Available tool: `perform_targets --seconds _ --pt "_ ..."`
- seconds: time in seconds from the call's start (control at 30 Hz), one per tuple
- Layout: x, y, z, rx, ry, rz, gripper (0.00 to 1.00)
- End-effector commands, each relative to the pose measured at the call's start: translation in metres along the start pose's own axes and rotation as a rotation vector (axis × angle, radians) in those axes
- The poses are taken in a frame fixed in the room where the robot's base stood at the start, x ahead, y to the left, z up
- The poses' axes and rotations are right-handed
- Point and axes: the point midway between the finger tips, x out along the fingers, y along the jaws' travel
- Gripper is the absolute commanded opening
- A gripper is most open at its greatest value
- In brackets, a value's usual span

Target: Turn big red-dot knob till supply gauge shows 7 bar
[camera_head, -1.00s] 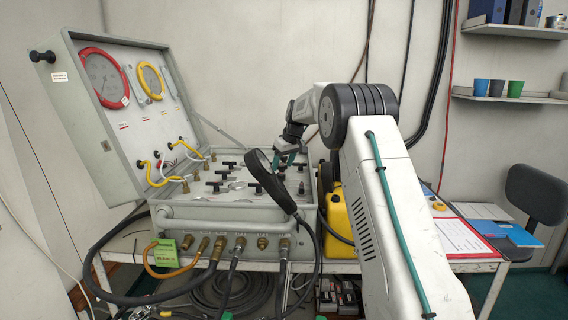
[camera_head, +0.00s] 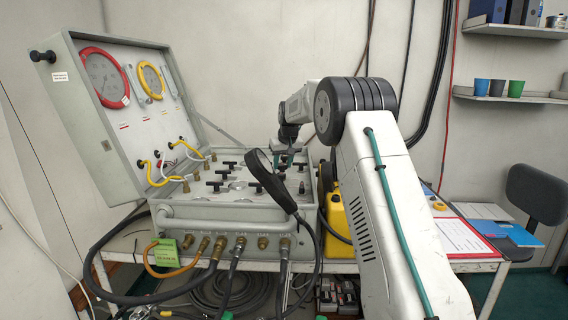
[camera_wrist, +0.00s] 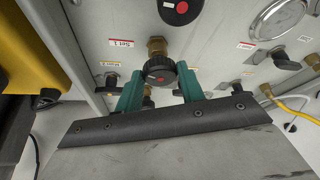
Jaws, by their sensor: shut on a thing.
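In the wrist view the two teal fingers of my gripper (camera_wrist: 160,88) stand on either side of a black knob (camera_wrist: 160,66) with a red dot and a brass stem, and are shut on it. A second black knob with a red dot (camera_wrist: 180,9) is cut by the top edge and looks larger in the picture. In the head view my gripper (camera_head: 289,157) is over the right rear of the panel; its fingertips are partly hidden. A red-rimmed gauge (camera_head: 104,78) and a yellow-rimmed gauge (camera_head: 151,80) are in the raised lid; their readings are too small to tell.
A black magnifier (camera_head: 269,180) on a bent arm stands in front of the gripper. Several black valve handles (camera_head: 214,184) cover the panel to the left. A yellow case (camera_head: 338,212) stands right of the panel. Another gauge (camera_wrist: 278,18) shows in the wrist view.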

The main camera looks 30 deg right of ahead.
Motion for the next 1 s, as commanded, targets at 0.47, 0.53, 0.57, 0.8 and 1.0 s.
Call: perform_targets --seconds 0.47,0.53,0.57,0.8,1.0 --pt "0.0003 -0.0043 -0.0008 0.416 -0.001 0.175 0.16" --pt "0.0002 -0.0049 -0.0015 0.477 0.0 0.2 0.16" --pt "0.0004 -0.0052 -0.0016 0.504 0.0 0.211 0.16" --pt "0.0011 -0.0061 -0.0026 0.715 0.0 0.3 0.16" --pt "0.0021 -0.0074 -0.0036 0.891 -0.002 0.372 0.16"
